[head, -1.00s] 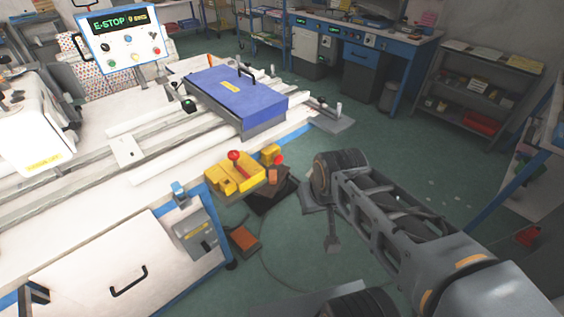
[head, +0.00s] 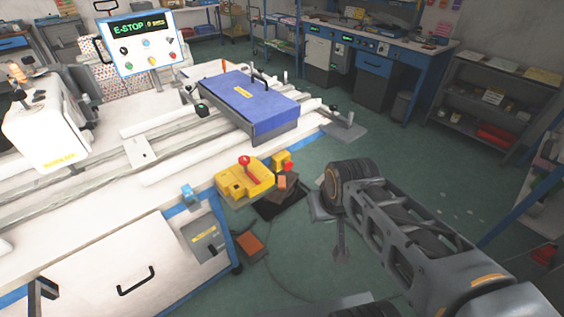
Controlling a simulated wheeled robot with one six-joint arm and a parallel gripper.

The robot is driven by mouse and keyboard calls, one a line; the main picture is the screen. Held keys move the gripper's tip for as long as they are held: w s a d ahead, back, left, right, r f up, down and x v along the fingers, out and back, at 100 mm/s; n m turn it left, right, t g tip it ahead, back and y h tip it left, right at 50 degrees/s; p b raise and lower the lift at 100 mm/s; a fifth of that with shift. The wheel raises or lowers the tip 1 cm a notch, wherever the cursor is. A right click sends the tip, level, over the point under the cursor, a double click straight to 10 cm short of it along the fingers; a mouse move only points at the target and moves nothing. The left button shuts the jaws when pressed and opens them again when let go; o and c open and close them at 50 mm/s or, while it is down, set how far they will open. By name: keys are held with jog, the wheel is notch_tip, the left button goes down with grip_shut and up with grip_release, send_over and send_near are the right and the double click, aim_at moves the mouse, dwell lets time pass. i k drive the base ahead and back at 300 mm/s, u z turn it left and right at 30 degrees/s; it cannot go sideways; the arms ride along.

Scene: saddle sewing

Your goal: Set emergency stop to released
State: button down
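The emergency stop appears to be the small yellow box (head: 281,160) with a red button (head: 289,166) facing right, at the right front corner of the sewing bench. The control panel (head: 147,43) at the upper left reads "E-STOP" in green, with smaller yellow text beside it. A larger yellow box (head: 236,184) with a red-knobbed lever (head: 245,161) sits just left of the button. My gripper (head: 328,222) is at the end of my arm, right of and nearer than the red button, apart from it in the picture. My wrist partly hides the gripper, and its opening does not show clearly.
A blue lidded box (head: 247,104) sits on rails across the white bench (head: 95,235). An orange pedal (head: 249,243) lies on the floor by the bench corner. Shelving (head: 490,100) and a blue workbench (head: 376,64) stand behind. Green floor is open right of the bench.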

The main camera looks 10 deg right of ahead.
aim_at(288, 166)
jog(key=z, duration=1.6)
jog(key=i, duration=0.5)
jog(key=u, duration=2.85)
